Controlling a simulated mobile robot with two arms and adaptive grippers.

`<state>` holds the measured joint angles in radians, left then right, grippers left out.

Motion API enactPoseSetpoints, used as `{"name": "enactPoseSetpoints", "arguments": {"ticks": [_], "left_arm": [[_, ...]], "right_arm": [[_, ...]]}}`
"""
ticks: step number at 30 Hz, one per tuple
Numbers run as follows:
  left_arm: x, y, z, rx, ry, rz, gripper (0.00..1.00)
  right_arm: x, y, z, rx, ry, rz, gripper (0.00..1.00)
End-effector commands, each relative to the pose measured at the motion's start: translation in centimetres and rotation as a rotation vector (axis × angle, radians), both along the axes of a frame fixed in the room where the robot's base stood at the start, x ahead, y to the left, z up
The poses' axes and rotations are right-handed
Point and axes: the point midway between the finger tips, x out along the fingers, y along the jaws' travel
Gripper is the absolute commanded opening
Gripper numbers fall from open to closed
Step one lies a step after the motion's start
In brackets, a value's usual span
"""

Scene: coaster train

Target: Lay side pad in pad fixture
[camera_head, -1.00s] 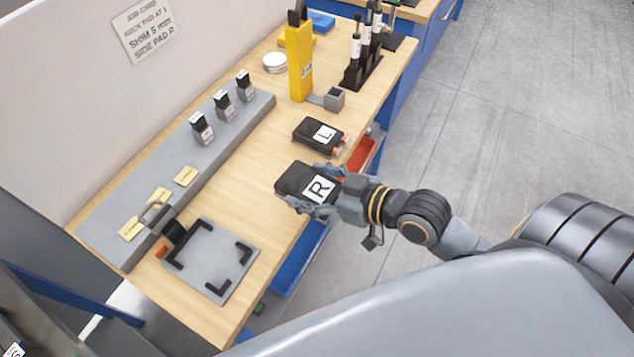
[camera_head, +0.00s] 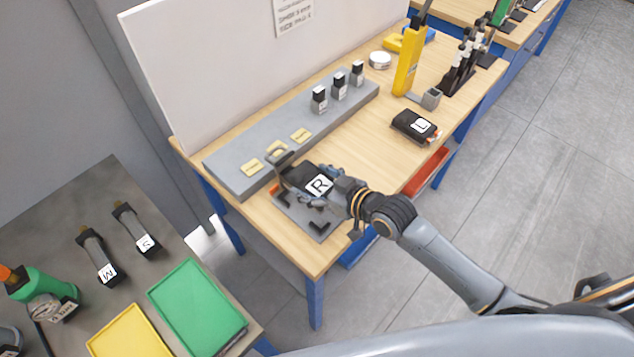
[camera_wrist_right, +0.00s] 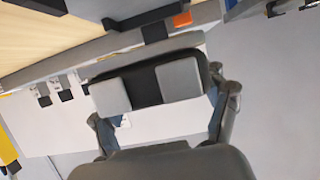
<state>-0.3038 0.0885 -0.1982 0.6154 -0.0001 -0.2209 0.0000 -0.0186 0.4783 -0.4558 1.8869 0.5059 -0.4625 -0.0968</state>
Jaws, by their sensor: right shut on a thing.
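The black side pad with a white R label (camera_head: 319,184) is held in my right gripper (camera_head: 326,188), over the grey pad fixture (camera_head: 318,228). The fixture is a flat plate with black corner brackets; the pad and gripper hide its back part. In the right wrist view, the pad (camera_wrist_right: 146,84) shows black with two grey blocks, between the fingers of my right gripper (camera_wrist_right: 165,100). Whether the pad touches the fixture is hard to tell. A second black pad labelled L (camera_head: 412,126) lies on the table to the right. My left gripper is not in view.
A grey rack (camera_head: 232,172) with yellow labels and several small upright blocks runs along the back. A yellow stand (camera_head: 408,70) and a dark tool holder (camera_head: 458,78) are at the far right. Green (camera_head: 198,305) and yellow trays (camera_head: 130,335) sit on another table, lower left.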

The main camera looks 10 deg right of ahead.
Motion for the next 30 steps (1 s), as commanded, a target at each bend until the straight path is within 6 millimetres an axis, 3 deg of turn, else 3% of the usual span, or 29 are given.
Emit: {"name": "enactPoseSetpoints", "arguments": {"ticks": [6,13,30], "left_arm": [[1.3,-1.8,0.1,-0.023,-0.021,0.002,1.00],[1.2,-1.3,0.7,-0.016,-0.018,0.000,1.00],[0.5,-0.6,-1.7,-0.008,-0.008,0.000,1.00]], "right_arm": [[0.0,0.0,0.2,0.002,-0.003,0.000,0.29],[0.0,0.0,0.4,0.001,-0.002,0.000,0.29],[0.0,0.0,-3.3,0.001,-0.003,0.000,0.29]]}}
